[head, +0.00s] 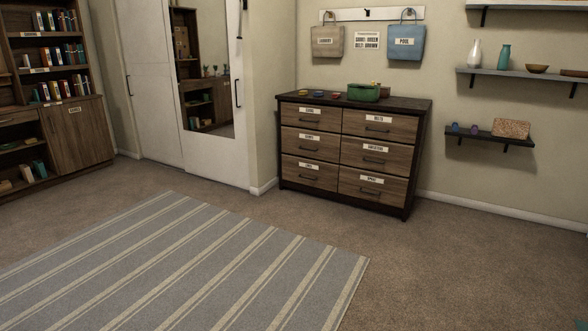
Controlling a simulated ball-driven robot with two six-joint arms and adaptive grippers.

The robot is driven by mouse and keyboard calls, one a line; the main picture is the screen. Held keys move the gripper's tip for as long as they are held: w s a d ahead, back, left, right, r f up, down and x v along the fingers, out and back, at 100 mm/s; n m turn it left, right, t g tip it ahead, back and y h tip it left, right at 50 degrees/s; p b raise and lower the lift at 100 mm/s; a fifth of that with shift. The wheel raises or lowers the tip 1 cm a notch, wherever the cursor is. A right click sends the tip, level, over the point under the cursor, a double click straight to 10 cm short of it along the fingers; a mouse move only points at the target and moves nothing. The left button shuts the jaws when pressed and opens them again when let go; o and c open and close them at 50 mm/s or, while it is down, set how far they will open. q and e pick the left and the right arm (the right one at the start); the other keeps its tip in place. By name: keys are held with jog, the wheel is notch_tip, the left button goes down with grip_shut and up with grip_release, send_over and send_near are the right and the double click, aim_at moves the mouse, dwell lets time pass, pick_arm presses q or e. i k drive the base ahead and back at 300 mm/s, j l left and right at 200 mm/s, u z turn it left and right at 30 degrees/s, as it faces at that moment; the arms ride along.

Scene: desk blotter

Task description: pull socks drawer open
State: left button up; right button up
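A brown wooden dresser (414,150) with a dark top stands against the far wall, right of the picture's middle. It has two columns of drawers, each with a white label and a dark bar handle. All its drawers look shut. The label on the top left drawer (326,122) may read socks, but the lettering is too small to be sure. The lower left drawer (309,181) has a label that I cannot read. Neither of my grippers is in view.
A green container (364,92) and several small coloured items sit on the dresser. A striped rug (180,265) lies in front on the carpet. A bookcase (78,133) stands at left, beside a mirrored wardrobe (160,100). Wall shelves (490,138) hang at right. Open carpet lies before the dresser.

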aim_at(310, 115)
jog(key=i, duration=2.95)
jog(key=l+z, duration=0.05)
jog(key=l, duration=0.05)
